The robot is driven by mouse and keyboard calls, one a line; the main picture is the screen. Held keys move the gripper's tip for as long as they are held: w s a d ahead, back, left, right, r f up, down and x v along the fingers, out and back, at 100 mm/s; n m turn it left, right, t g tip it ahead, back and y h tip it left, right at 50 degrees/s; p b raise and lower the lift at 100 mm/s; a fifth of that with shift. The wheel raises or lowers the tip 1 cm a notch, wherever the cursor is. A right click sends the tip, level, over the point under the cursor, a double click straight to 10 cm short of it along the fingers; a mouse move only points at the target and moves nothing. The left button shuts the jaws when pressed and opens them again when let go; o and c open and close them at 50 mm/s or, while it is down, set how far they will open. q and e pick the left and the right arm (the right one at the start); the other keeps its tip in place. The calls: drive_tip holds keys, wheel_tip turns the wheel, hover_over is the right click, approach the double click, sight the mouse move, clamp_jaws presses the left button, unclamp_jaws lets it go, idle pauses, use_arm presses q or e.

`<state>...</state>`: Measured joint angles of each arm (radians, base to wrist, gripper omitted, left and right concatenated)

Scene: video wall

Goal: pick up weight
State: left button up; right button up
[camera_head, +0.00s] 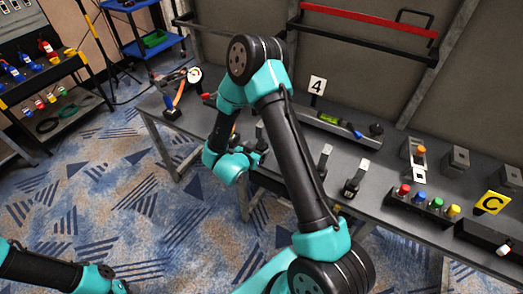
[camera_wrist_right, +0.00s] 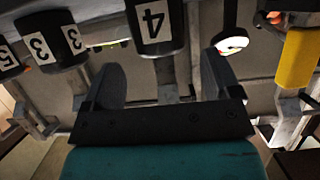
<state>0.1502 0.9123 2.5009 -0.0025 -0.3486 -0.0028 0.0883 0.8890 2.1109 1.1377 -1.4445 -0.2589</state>
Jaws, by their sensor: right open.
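In the right wrist view, a black weight with a white 4 label (camera_wrist_right: 152,22) is at the top centre, ahead of the space between my right fingers. A black weight marked 3 (camera_wrist_right: 72,38) and another with a 5 label (camera_wrist_right: 6,57) are to the left. My right gripper (camera_wrist_right: 160,62) is open, with nothing between its fingers; I cannot tell its exact distance from the weight. In the head view, my right arm reaches over the bench and its gripper is mostly hidden. Only part of my left arm shows, bottom left.
In the wrist view, a yellow part (camera_wrist_right: 297,58) is at right.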

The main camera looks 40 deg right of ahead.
sight(260, 147)
drive_tip(key=shift+x, duration=2.6)
drive_tip(key=shift+a+f, duration=0.1)
drive_tip(key=shift+f, duration=0.1)
drive_tip(key=shift+r, duration=0.1)
clamp_jaws()
